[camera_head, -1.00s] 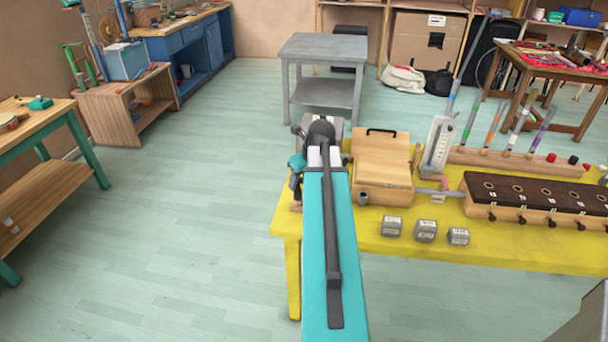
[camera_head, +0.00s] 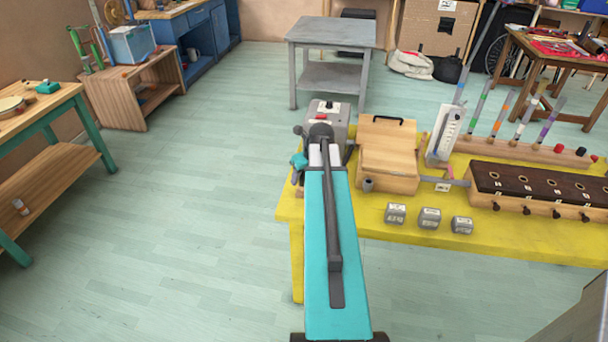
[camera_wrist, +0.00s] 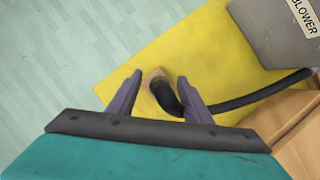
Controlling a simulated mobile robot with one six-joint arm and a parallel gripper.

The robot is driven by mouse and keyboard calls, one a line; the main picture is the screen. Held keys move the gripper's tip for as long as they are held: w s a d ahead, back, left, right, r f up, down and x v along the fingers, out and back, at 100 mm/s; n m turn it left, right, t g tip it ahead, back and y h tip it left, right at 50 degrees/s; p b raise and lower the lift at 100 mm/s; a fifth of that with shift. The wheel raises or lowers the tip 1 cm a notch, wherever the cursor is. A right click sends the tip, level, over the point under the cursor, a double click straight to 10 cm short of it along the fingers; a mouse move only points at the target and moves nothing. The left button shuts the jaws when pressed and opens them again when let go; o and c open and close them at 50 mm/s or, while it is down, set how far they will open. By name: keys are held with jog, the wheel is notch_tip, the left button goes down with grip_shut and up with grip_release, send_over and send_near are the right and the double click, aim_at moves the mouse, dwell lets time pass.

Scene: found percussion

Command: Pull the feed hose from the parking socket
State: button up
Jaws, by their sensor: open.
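In the wrist view, the black feed hose (camera_wrist: 245,100) runs from the grey blower box (camera_wrist: 275,30) on the right and curves to an end between my fingers. A tan wooden piece, seemingly the parking socket (camera_wrist: 156,77), shows at that end. How the hose sits in it is unclear. My gripper (camera_wrist: 160,77) is open, one finger on each side of the hose end, with gaps visible. In the head view, the blower box (camera_head: 338,113) stands at the yellow table's back left corner. My arm hides most of the hose and socket there.
The yellow table (camera_head: 500,238) also holds a wooden box with a black handle (camera_head: 385,165), several small grey blocks and a long dark-topped wooden unit (camera_head: 540,190). The wooden box is close right of my wrist. Floor left of the table is clear.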

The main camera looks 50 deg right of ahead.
aim_at(303, 174)
jog(key=c, duration=1.1)
jog(key=shift+c, duration=0.2)
jog(key=shift+r+p, duration=1.2)
jog(key=shift+r, duration=0.35)
jog(key=shift+r+p, duration=1.15)
jog(key=shift+r, duration=0.25)
